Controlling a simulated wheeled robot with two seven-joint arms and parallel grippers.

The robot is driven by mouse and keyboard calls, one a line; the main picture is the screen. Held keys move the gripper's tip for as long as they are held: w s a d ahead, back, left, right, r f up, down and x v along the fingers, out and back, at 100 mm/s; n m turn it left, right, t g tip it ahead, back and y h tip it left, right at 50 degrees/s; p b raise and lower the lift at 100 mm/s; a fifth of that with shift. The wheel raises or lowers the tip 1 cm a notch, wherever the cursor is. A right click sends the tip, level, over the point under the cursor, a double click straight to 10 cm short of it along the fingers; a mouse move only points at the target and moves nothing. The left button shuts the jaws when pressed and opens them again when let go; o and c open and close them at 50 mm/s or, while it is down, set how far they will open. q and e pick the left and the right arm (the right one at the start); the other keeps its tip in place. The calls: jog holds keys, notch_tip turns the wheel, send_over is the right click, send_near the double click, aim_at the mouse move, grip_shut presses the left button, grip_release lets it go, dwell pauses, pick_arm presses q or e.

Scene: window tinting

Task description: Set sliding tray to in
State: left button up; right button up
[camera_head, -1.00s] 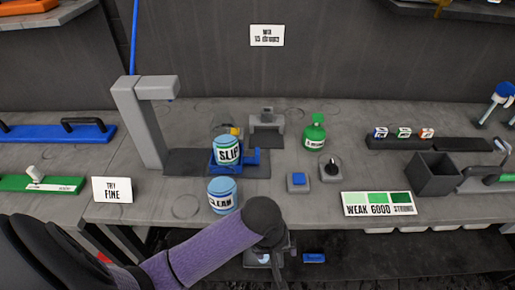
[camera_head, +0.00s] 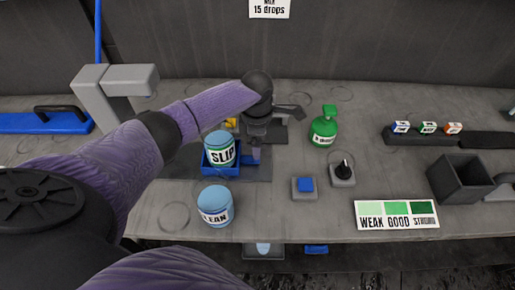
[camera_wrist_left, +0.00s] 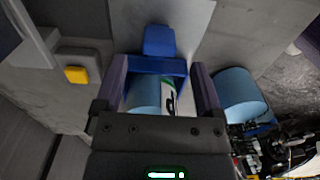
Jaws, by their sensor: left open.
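The blue sliding tray (camera_head: 222,170) sits on a dark plate on the bench and holds the blue SLIP jar (camera_head: 219,150). In the left wrist view the tray (camera_wrist_left: 158,66) has a blue tab (camera_wrist_left: 158,40) at its far end, with the jar (camera_wrist_left: 148,93) nearer the camera. My left gripper (camera_head: 255,153) is low at the tray's right side, where its fingers hide part of the handle. In the wrist view the gripper (camera_wrist_left: 160,68) is open, with one finger on each side of the tray and jar. Contact cannot be told. My right gripper is out of view.
The grey post (camera_head: 103,95) stands behind left. The CLEAN jar (camera_head: 215,206) is in front of the tray. A blue button (camera_head: 305,185), a black knob (camera_head: 344,170) and a green bottle (camera_head: 323,127) stand to the right. My arm crosses above the left bench.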

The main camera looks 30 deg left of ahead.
pick_arm(q)
notch_tip(320, 180, down, 4)
jog(key=shift+f+b, duration=0.2)
jog(key=shift+b, duration=0.45)
jog(key=shift+w, duration=0.1)
grip_shut()
